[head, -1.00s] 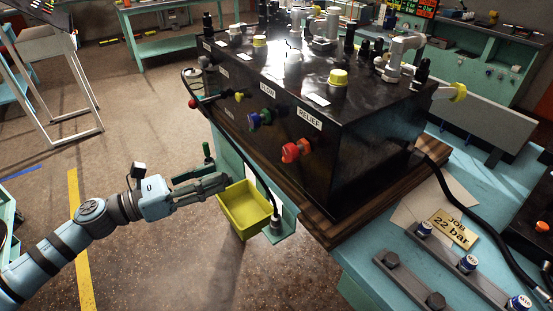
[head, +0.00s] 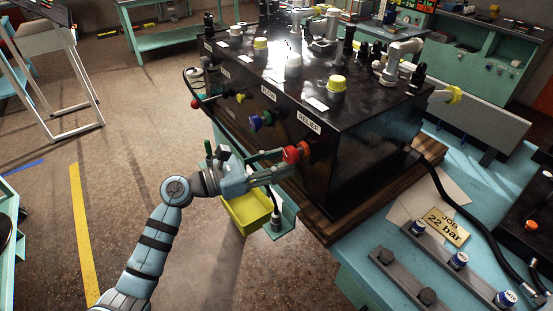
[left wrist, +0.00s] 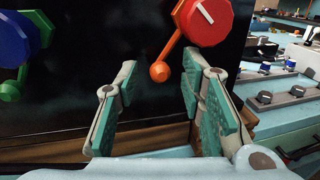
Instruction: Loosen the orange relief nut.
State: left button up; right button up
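The orange relief nut (left wrist: 180,14) sits behind the red relief knob (left wrist: 206,20) on the black block's front face. An orange lever with a round end (left wrist: 159,72) hangs down and left from the nut. In the head view, the red knob (head: 291,154) is below the RELIEF label, with orange (head: 304,148) behind it. My left gripper (head: 284,164) is at the knob. In the left wrist view, its two fingers (left wrist: 158,88) are apart, with the lever's end showing between and just beyond the tips. I cannot tell whether they touch it. My right gripper is out of view.
A blue knob with a green nut (head: 262,120) is left of the relief knob. A yellow bin (head: 246,212) hangs below my left gripper. A "JOB 22 bar" card (head: 446,227) lies on the teal bench at right, near capped fittings.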

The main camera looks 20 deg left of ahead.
aim_at(308, 169)
pick_arm(q)
grip_shut()
jog(key=shift+d, duration=0.1)
jog(key=shift+s+d+f+n+t+p, duration=0.15)
jog(key=shift+s+d+f+n+p, duration=0.1)
jog(key=shift+n, duration=0.55)
jog(key=shift+s+d+f+n+t+p, duration=0.15)
jog(key=shift+d+n+p, duration=0.1)
jog(key=shift+n, duration=0.55)
jog(key=shift+s+d+f+n+t+h+p, duration=0.15)
jog(key=shift+s+d+n+p, duration=0.3)
jog(key=shift+n, duration=0.6)
jog(key=shift+s+d+n+t+h+p, duration=0.15)
jog(key=shift+d+n+t+p, duration=0.15)
jog(key=shift+n+p, duration=0.5)
jog(key=shift+s+d+f+n+t+p, duration=0.15)
jog(key=shift+s+d+n+p, duration=0.2)
jog(key=shift+n, duration=0.9)
